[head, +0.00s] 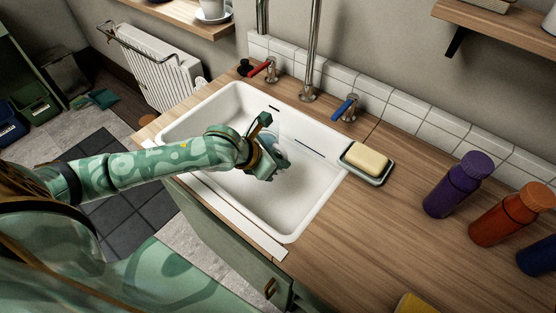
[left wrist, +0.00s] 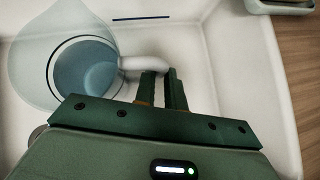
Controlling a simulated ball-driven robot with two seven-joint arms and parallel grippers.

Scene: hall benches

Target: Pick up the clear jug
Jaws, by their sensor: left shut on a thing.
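The clear jug (left wrist: 87,67) is see-through with a bluish round bottom. In the left wrist view it is at the upper left, inside the white sink (head: 208,112). Its pale handle (left wrist: 143,63) reaches right to my left gripper (left wrist: 159,78), whose fingers are shut on it. In the head view the jug (head: 281,150) shows only faintly, partly hidden behind my left gripper (head: 270,160). I cannot tell whether the jug touches the sink bottom. My right gripper is not in either view.
A soap dish (head: 371,177) with yellow soap (head: 366,158) stands right of the sink. A tall tap (head: 311,60) and red (head: 263,67) and blue (head: 344,107) handles line the back. The counter's middle is clear.

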